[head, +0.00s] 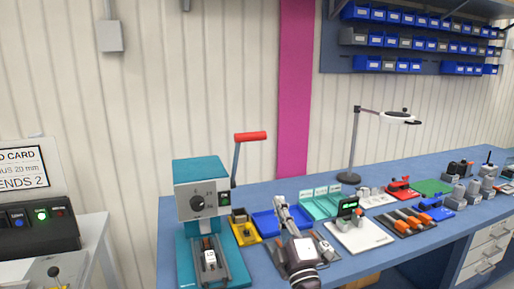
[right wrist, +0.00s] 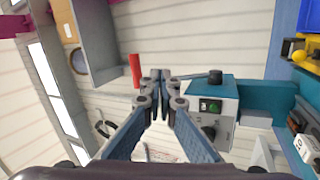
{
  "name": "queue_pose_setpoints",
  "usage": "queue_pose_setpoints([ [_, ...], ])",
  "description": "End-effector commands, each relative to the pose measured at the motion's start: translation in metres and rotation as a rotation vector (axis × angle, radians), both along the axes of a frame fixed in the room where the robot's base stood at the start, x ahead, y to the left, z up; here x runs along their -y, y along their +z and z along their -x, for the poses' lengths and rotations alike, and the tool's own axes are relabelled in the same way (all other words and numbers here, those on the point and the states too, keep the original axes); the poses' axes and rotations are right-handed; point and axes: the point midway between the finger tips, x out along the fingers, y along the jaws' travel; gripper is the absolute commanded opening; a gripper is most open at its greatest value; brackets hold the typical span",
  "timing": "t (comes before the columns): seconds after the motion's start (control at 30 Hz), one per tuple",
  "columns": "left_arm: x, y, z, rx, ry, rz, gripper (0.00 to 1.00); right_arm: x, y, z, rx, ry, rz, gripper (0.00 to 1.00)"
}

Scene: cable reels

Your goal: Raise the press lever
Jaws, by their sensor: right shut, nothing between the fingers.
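The teal and grey press (head: 202,195) stands at the left end of the blue bench. Its lever (head: 236,165) rises from the right side of the press head, close to upright, and ends in a red handle (head: 250,136). My right gripper (head: 279,203) is to the right of the press and lower than the handle in the head view. In the right wrist view the right gripper (right wrist: 160,76) is shut and empty. The red handle (right wrist: 135,70) shows just left of its fingertips, with the press (right wrist: 212,102) to the right. My left gripper is not in view.
A blue tray (head: 265,224), a yellow bin (head: 245,233) and a white device with a green display (head: 357,235) sit near my right arm. A magnifier lamp (head: 354,150) stands behind. The space above the bench around the handle is clear.

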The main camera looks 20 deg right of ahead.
Motion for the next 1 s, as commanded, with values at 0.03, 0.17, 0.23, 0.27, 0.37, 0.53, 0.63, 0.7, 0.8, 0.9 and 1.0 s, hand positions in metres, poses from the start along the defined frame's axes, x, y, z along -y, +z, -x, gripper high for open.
queue_pose_setpoints([
  [0.03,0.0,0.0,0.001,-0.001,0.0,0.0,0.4,-0.007,0.024,-0.001,0.048,0.008,0.062,0.0],
  [0.17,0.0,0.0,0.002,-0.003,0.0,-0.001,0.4,-0.019,0.052,0.0,0.107,0.016,0.16,0.0],
  [0.23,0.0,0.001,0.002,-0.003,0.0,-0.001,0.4,-0.021,0.059,-0.002,0.117,0.017,0.179,0.0],
  [0.27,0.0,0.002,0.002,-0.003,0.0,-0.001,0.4,-0.022,0.06,-0.004,0.117,0.017,0.181,0.0],
  [0.37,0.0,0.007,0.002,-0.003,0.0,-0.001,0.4,-0.022,0.068,-0.014,0.118,0.016,0.181,0.0],
  [0.53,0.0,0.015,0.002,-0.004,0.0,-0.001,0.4,-0.023,0.085,-0.043,0.118,0.017,0.178,0.0],
  [0.63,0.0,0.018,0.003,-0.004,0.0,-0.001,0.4,-0.023,0.095,-0.062,0.117,0.016,0.179,0.0],
  [0.7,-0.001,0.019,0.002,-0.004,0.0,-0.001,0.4,-0.024,0.101,-0.075,0.117,0.016,0.179,0.0],
  [0.8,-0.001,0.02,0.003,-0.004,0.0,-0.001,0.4,-0.025,0.111,-0.091,0.116,0.016,0.178,0.0],
  [0.9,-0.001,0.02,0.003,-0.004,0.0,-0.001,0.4,-0.025,0.117,-0.104,0.115,0.016,0.18,0.0],
  [1.0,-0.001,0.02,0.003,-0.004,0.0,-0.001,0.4,-0.025,0.121,-0.113,0.115,0.016,0.179,0.0],
])
